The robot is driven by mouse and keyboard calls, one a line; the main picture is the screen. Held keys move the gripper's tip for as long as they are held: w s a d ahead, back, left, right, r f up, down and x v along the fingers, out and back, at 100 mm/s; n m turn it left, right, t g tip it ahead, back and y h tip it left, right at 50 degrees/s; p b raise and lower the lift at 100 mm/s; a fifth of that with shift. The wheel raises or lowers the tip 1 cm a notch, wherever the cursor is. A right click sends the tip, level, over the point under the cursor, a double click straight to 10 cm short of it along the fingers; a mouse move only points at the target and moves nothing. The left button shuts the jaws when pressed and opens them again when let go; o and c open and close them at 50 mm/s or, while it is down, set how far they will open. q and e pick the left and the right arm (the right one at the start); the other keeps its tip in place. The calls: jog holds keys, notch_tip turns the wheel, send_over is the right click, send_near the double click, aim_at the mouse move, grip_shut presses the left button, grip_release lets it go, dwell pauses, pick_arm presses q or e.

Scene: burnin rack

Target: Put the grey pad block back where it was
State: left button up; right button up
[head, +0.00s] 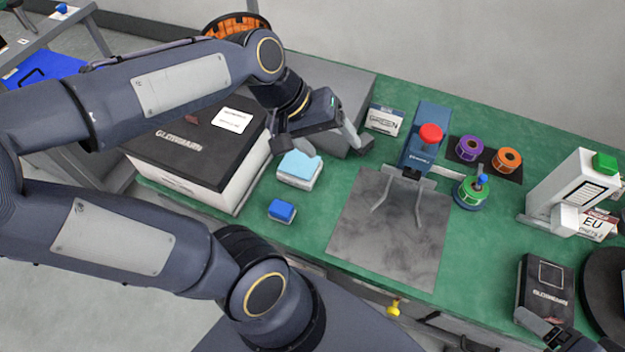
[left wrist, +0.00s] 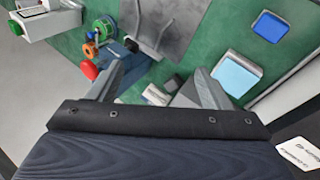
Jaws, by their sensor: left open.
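No small block that is plainly a grey pad shows. A large plain grey block (head: 349,82) stands at the back of the green bench, partly hidden by my left arm. A white block with a light-blue top (head: 299,168) sits in front of my left gripper; it also shows in the left wrist view (left wrist: 235,76). My left gripper (head: 318,142) is open and empty, fingers pointing down, above the bench by the grey block's front. The left wrist view shows both its fingers (left wrist: 157,86) spread apart. Part of my right gripper (head: 545,328) shows at the lower right edge; its jaw is unclear.
A small blue block (head: 282,210), a grey mat (head: 385,240), a blue stand with red knob (head: 428,140) and a labelled white card box (head: 385,119) are on the bench. A black-lidded box (head: 190,150) stands left. Tape rolls (head: 470,148) and a white device (head: 570,185) stand right.

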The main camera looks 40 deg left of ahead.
pick_arm(q)
jog(key=s+d+f+m+t, duration=0.1)
jog(key=s+d+f+m, duration=0.1)
jog(key=s+m, duration=0.2)
jog(key=shift+s+d+t+y, duration=0.3)
jog(key=shift+s+t+y, duration=0.1)
jog(key=shift+s, duration=1.5)
